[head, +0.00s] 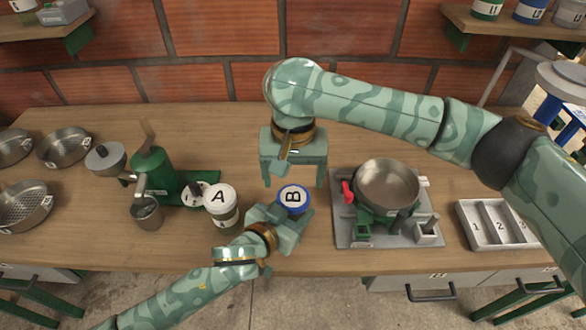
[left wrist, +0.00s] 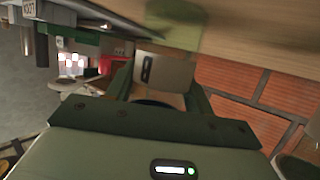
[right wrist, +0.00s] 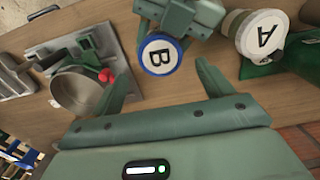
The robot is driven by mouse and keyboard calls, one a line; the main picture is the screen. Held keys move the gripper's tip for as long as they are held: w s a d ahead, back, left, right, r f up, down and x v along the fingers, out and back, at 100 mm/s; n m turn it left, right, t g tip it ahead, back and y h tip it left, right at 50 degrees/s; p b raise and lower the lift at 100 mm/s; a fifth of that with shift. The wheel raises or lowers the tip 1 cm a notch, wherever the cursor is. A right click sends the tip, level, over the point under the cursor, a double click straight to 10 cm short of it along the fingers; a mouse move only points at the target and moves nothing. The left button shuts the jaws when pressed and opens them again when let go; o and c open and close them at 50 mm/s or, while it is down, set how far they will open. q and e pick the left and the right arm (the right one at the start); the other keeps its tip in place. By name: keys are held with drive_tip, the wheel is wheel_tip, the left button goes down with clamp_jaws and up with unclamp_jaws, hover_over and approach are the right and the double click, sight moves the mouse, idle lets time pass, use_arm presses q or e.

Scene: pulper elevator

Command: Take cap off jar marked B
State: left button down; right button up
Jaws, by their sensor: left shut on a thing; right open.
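The jar marked B has a white cap with a blue rim (head: 292,198) facing up in the head view. Its cap also shows in the right wrist view (right wrist: 160,54), and its body is mostly hidden. My left gripper (head: 284,214) is shut on the jar from the front, near the table's front edge. In the left wrist view the jar (left wrist: 163,75) shows between the fingers. My right gripper (head: 292,180) is open and empty, just behind and above the cap. In the right wrist view its two fingers (right wrist: 165,88) are spread apart, with the cap beyond them.
Jar A (head: 222,203) stands just left of jar B, beside a green grinder (head: 152,172). A burner plate with a metal pan (head: 388,184) and red knob is to the right. A numbered tray (head: 492,225) is farther right. Metal pans (head: 64,147) lie far left.

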sight(293, 196)
wheel_tip(293, 196, down, 5)
drive_tip(key=shift+f, duration=0.2)
drive_tip(key=c, duration=1)
drive_tip(key=n, duration=0.3)
drive_tip(key=o, duration=1.1)
drive_tip(key=shift+c, duration=0.2)
drive_tip(key=shift+r, duration=0.1)
